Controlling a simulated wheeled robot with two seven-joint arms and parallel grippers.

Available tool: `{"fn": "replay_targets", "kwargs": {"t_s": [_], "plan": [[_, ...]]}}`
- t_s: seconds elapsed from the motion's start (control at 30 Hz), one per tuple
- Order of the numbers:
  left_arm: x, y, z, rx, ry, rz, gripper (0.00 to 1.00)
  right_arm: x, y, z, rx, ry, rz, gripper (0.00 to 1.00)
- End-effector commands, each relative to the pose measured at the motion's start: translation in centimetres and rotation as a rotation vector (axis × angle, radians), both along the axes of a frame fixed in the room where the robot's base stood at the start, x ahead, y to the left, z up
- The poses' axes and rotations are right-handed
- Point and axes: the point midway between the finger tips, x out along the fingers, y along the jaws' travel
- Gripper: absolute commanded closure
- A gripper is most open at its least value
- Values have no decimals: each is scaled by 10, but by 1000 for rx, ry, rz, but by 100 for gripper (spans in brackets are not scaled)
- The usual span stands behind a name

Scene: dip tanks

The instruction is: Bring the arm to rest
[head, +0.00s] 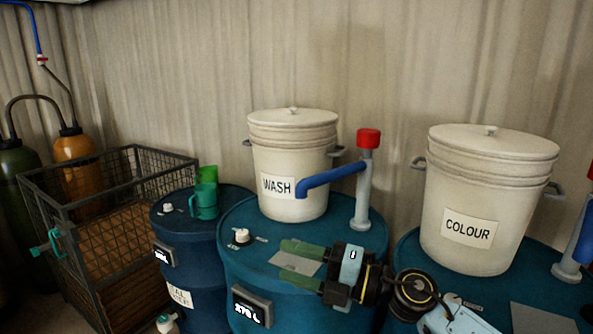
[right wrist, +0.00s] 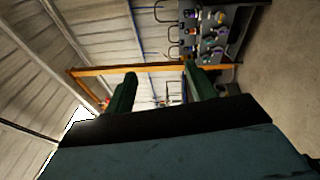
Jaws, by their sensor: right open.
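My right gripper (head: 291,258) reaches in from the lower right in the head view, above the blue drum that carries the WASH bucket. Its two green fingers point left and stand apart, with nothing between them. In the right wrist view the gripper (right wrist: 158,92) also shows its fingers apart and empty, facing the far room. The fingers are in front of a grey plate (head: 294,263) on the drum top; I cannot tell whether they touch it. My left gripper is not in view.
The WASH bucket (head: 292,160) and a grey post with a red cap (head: 368,138) stand behind the gripper. The COLOUR bucket (head: 485,200) is at right. Green cups (head: 204,200) stand on a smaller drum at left, beside a wire crate (head: 98,176).

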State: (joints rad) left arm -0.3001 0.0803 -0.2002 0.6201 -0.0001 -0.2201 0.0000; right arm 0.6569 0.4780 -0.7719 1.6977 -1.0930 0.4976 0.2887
Motion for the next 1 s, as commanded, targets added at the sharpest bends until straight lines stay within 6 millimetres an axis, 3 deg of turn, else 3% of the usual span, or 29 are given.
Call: {"fn": "replay_targets", "kwargs": {"t_s": [0.1, 0.23, 0.37, 0.47, 0.57, 0.7, 0.83, 1.0], "plan": [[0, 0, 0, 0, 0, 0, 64, -1, -13, 13, 277, 131, -177, 45], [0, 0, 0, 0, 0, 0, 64, 4, -51, 6, 523, 322, -414, 45], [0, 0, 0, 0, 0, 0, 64, 1, -99, -29, 701, 554, -675, 45], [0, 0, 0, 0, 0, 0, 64, -14, -136, -70, 791, 761, -882, 45], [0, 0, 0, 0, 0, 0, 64, -44, -168, -119, 834, 984, -1086, 45], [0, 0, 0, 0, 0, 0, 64, -105, -198, -182, 822, 1292, -1334, 45], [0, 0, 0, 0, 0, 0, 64, -160, -211, -218, 768, 1513, -1487, 45], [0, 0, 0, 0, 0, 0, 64, -223, -217, -244, 676, 1736, -1621, 45]]}}
